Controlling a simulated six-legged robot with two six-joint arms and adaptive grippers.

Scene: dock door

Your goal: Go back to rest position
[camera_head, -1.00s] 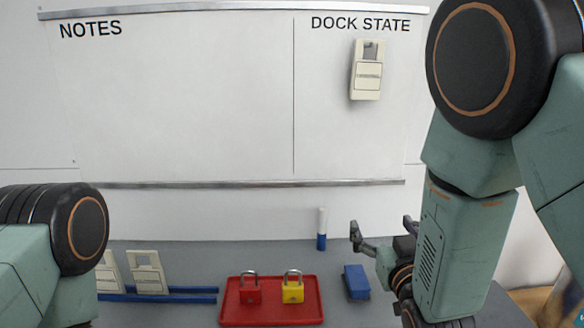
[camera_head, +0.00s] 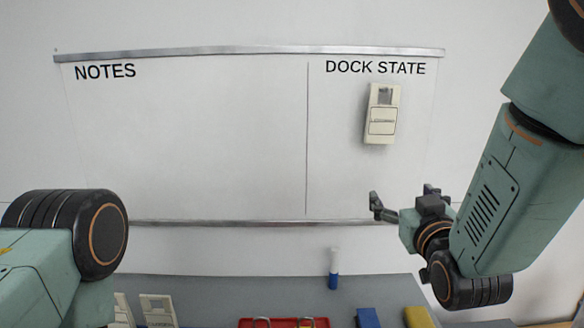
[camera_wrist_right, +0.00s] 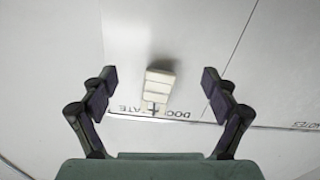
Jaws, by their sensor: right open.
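My right gripper (camera_head: 405,200) is raised in front of the lower part of the whiteboard (camera_head: 190,150), below the DOCK STATE heading. In the right wrist view its two fingers (camera_wrist_right: 160,85) are spread wide with nothing between them. A cream tag (camera_head: 382,113) hangs on the board under DOCK STATE. It also shows in the wrist view (camera_wrist_right: 158,88), beyond the fingers and apart from them. My left arm comes in at the lower left, but its gripper is out of view.
Along the bottom edge are a red tray (camera_head: 285,323) with the lock shackles showing, a blue block (camera_head: 368,318), a yellow block (camera_head: 418,317) and cream tags (camera_head: 158,310). A blue-and-white marker (camera_head: 334,270) stands on the grey table (camera_head: 220,290).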

